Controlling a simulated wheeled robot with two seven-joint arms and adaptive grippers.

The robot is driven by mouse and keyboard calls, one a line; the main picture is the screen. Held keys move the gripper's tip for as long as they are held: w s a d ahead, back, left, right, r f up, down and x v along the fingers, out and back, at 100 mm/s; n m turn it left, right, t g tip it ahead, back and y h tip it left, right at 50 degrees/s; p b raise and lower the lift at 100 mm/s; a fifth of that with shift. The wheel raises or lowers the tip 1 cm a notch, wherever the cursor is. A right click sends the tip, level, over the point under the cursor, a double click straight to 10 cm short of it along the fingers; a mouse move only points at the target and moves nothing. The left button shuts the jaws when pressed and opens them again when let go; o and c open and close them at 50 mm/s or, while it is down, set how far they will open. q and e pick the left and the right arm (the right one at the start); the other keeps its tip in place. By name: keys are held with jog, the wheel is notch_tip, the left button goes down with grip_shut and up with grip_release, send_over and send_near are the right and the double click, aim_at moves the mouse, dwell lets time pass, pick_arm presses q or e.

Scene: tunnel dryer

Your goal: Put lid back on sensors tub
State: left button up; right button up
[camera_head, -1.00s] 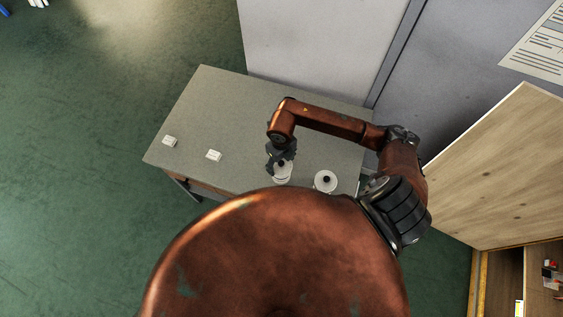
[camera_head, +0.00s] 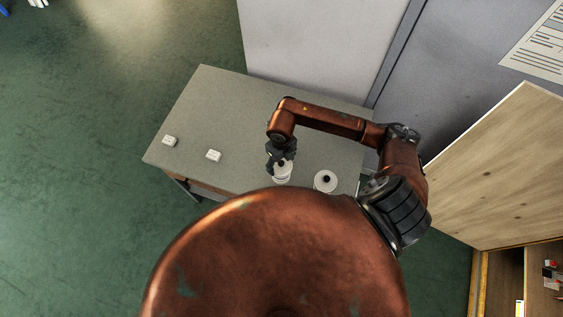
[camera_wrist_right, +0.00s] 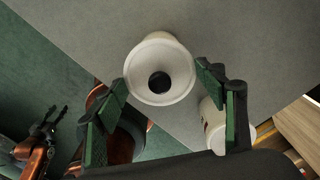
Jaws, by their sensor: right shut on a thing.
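My right gripper (camera_head: 281,162) is over the front of the table, its fingers around a white round lid with a dark knob (camera_wrist_right: 161,83). In the right wrist view the fingertips (camera_wrist_right: 163,78) meet the lid's two sides. A pale body narrows away behind the lid; I cannot tell whether the lid sits on it. In the head view a white tub shape (camera_head: 282,179) shows under the fingers. A second white tub with a dark knob (camera_head: 326,181) stands to its right. My left gripper (camera_wrist_right: 54,121) shows small in the wrist view, its fingers apart; it is outside the head view.
The grey table (camera_head: 240,110) has two small white blocks, one at the left (camera_head: 169,141) and one nearer the middle (camera_head: 213,155). Its back half is clear. A wooden panel (camera_head: 490,170) stands to the right and a grey cabinet (camera_head: 325,45) behind.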

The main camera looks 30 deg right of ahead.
jog(key=shift+f+b, duration=0.2)
jog(key=shift+b, duration=0.2)
dwell(1.2)
dwell(0.3)
jog(key=o, duration=1)
jog(key=shift+o, duration=0.5)
jog(key=o, duration=0.3)
jog(key=shift+o, duration=0.2)
jog(key=shift+r, duration=0.15)
jog(key=shift+r+p, duration=2.05)
jog(key=shift+r, duration=1.35)
